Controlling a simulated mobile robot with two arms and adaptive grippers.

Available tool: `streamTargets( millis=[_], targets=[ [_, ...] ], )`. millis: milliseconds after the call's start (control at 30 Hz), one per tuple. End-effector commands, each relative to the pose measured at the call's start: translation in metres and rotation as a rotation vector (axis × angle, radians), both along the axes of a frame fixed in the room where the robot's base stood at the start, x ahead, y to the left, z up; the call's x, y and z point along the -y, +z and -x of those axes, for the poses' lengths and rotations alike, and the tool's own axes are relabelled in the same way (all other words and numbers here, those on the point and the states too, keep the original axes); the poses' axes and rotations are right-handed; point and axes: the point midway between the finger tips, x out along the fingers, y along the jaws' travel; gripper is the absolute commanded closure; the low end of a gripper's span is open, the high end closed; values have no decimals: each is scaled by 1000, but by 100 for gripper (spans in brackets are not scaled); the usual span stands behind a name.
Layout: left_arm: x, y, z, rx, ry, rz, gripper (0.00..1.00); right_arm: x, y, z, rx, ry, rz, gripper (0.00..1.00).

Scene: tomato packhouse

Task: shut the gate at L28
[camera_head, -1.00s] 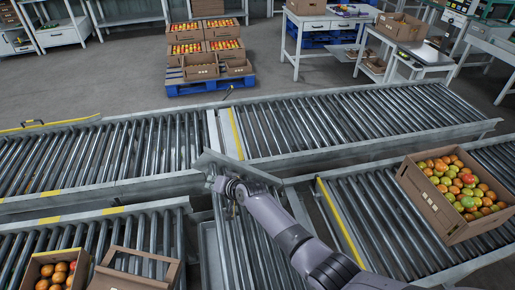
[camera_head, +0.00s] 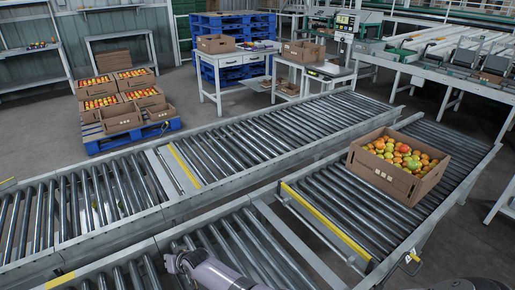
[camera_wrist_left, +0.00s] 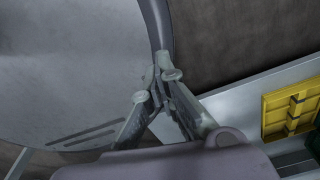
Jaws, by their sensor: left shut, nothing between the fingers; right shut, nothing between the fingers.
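No label L28 is legible, so I cannot tell which part is its gate. In the head view a yellow-edged bar (camera_head: 325,221) crosses the near roller conveyor. Another yellow-edged bar (camera_head: 184,165) crosses the far conveyor. My right gripper (camera_head: 174,262) is low in the head view over the near rollers, left of the near bar and apart from it. It is shut and empty; its fingertips show poorly. My left gripper (camera_wrist_left: 165,76) is in the left wrist view, shut with nothing between its fingers. A yellow part (camera_wrist_left: 291,108) is at the right of that view.
An open carton of tomatoes (camera_head: 385,185) sits on the near conveyor, right of the yellow-edged bar. A small yellow handle (camera_head: 413,257) shows at the conveyor's near side. A blue pallet (camera_head: 135,136) with several tomato cartons stands behind the far conveyor.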

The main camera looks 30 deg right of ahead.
Motion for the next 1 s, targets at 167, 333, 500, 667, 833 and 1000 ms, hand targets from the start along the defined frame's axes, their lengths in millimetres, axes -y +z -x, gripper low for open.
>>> streamTargets(
  millis=[167,333,500,667,833,1000],
  targets=[
    [-7,-8,0,1,1,-8,100,0,-10,0,0,0,0,100],
    [-10,-8,0,1,3,-12,100,0,-10,0,0,0,0,100],
    [-11,-8,-1,2,4,-13,100,0,-10,0,0,0,0,100],
    [-11,-8,-1,2,5,-12,100,0,-10,0,0,-1,-1,100],
    [-10,-8,-1,2,4,-13,100,0,-10,0,0,0,-1,100],
    [-10,2,-1,2,4,-13,100,0,2,-1,1,0,-1,100]
  ],
)
